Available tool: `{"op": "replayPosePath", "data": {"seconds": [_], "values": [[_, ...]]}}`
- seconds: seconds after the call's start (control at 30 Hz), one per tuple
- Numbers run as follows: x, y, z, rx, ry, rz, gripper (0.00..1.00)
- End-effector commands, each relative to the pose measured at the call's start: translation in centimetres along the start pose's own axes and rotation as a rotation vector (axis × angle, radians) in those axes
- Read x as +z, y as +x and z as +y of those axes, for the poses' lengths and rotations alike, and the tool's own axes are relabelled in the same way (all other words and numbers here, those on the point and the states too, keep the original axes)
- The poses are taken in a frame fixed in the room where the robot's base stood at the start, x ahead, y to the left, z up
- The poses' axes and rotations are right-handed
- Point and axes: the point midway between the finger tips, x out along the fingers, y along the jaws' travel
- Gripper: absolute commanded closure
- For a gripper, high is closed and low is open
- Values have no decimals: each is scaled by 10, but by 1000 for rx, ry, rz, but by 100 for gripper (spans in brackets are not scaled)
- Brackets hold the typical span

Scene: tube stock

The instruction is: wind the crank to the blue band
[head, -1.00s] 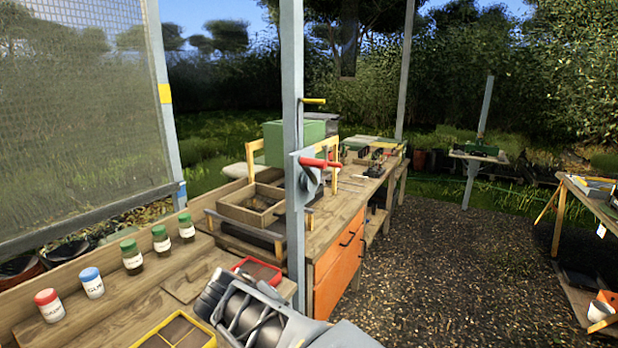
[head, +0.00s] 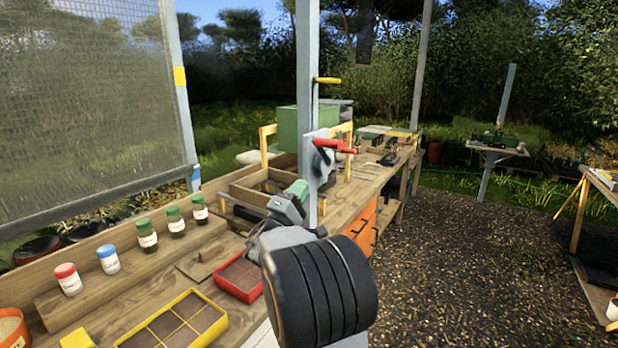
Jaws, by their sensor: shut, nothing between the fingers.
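The crank is a grey plate (head: 316,165) on a grey post, with a red handle (head: 335,146) sticking out to the right. A mesh screen (head: 80,110) hangs at the left beside another post. That post has a yellow band (head: 179,76) high up and a blue band (head: 195,181) low down. The screen's lower bar ends close to the blue band, just above it as far as I can tell. My gripper (head: 297,190) is shut and empty, below and left of the crank, apart from the red handle. Its fingertips are hard to make out.
The bench carries several small jars (head: 147,236), a red tray (head: 240,277), a yellow divided tray (head: 180,325) and a wooden box (head: 262,185). A yellow peg (head: 327,80) sticks out of the post above the crank. The gravel floor (head: 450,260) to the right is open.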

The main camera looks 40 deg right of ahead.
Motion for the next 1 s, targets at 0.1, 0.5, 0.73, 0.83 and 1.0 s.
{"op": "replayPosePath", "data": {"seconds": [0.1, 0.5, 0.73, 0.83, 1.0], "values": [[1, 23, 3, 0, -3, -4, 100], [1, 95, 3, -2, -3, -2, 100], [1, 118, 2, -2, -2, -2, 100], [1, 123, 1, -2, -1, -2, 100], [1, 126, 0, -3, -1, -1, 100]]}}
